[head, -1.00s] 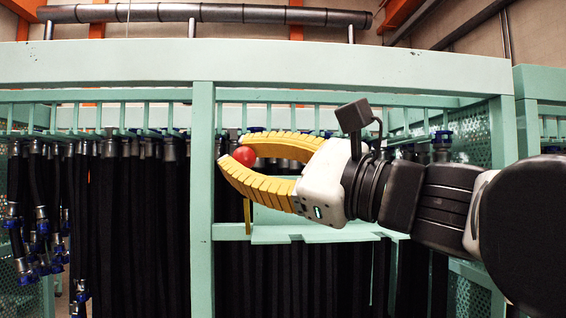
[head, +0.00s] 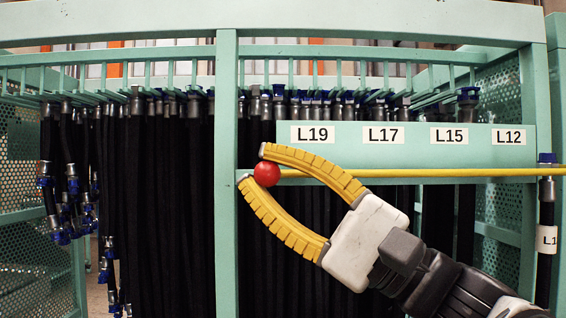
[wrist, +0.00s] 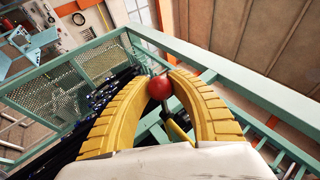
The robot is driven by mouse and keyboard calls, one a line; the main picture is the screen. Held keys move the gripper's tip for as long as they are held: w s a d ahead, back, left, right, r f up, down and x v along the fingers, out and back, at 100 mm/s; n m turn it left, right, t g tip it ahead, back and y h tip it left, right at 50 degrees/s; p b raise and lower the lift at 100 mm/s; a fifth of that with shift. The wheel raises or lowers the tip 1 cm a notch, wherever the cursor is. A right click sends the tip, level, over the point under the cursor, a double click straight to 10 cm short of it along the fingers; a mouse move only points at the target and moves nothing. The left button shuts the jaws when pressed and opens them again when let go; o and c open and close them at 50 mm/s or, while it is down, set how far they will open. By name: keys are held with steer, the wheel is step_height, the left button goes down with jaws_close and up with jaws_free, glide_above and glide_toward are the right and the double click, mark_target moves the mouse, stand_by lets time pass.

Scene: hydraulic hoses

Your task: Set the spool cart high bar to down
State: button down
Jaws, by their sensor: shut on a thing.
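The spool cart's high bar (head: 420,173) is a thin yellow rod lying level across the right bay. It runs just above a green crossbar and along the lower edge of a green label panel (head: 415,150). At its left end, a red ball knob (head: 267,174) sits close to the middle post. My gripper (head: 254,166) is shut on the knob, one yellow finger above and one below. In the wrist view the knob (wrist: 159,88) lies between the tips of my gripper (wrist: 160,80), with a short piece of yellow rod behind it.
Black hoses (head: 165,200) hang in rows behind the green middle post (head: 227,150). The panel carries labels including L19 (head: 312,134) and L17. A hose with a blue cap (head: 547,200) hangs at the right. The top beam (head: 280,20) crosses above.

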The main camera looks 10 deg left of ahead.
steer(key=shift+s+f, duration=0.1)
steer(key=shift+f, duration=0.3)
steer(key=c, duration=1.1)
jaws_free()
steer(key=shift+d, duration=0.1)
steer(key=shift+c, duration=0.2)
steer(key=shift+o, duration=0.2)
steer(key=shift+r, duration=0.1)
steer(key=shift+d, duration=0.1)
steer(key=v, duration=1.2)
